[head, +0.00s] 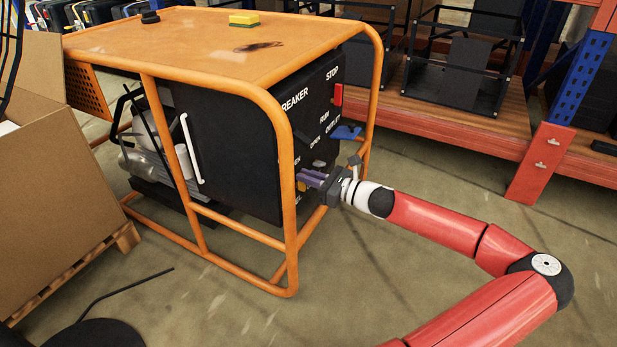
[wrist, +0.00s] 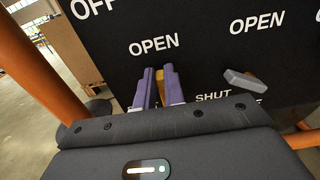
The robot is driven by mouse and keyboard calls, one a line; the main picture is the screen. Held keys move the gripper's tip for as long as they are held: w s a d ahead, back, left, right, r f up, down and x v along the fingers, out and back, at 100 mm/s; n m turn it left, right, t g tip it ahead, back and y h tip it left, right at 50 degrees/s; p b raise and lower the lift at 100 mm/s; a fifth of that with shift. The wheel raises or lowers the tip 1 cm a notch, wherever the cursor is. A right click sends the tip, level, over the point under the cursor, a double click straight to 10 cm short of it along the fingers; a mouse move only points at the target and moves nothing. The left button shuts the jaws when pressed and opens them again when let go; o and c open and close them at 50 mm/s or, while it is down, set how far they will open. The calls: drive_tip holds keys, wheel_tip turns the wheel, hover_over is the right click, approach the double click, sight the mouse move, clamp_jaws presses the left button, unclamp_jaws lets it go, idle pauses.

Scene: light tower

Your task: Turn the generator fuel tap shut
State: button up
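The generator's black control panel (head: 310,120) has white labels, with OPEN and SHUT among them. In the wrist view, a narrow yellow handle (wrist: 159,88) shows below the left OPEN label, mostly hidden by my fingers. I take it for the fuel tap, but its name is not readable. My gripper (wrist: 160,72) has its two purple fingers on either side of the handle, close together, with the yellow filling the gap. In the head view my gripper (head: 311,179) reaches the lower part of the panel, where the handle is hidden.
A grey lever (wrist: 245,83) sits to the right, below another OPEN label. The orange frame (head: 290,200) has a post close to my gripper. A red lever (head: 338,95) and a blue lever (head: 347,132) stick out. A cardboard box (head: 60,180) stands left; the right floor is open.

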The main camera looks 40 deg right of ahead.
sight(303, 187)
clamp_jaws()
drive_tip(key=shift+a, duration=0.1)
drive_tip(key=a+n, duration=0.1)
drive_tip(key=n, duration=0.2)
drive_tip(key=f+n+p, duration=0.1)
drive_tip(key=n, duration=0.2)
drive_tip(key=s+a+n+p, duration=0.1)
drive_tip(key=n, duration=0.2)
drive_tip(key=shift+a+f, duration=0.15)
drive_tip(key=shift+a, duration=0.2)
drive_tip(key=shift+s+a+f+n+b, duration=0.15)
drive_tip(key=shift+f+n+b, duration=0.35)
drive_tip(key=shift+n, duration=1)
drive_tip(key=shift+s+a+f+n+b, duration=0.15)
drive_tip(key=shift+f+n+b, duration=0.3)
drive_tip(key=shift+n, duration=1.05)
drive_tip(key=shift+a+f+n+b, duration=0.3)
drive_tip(key=shift+f+n, duration=0.3)
drive_tip(key=shift+n, duration=0.9)
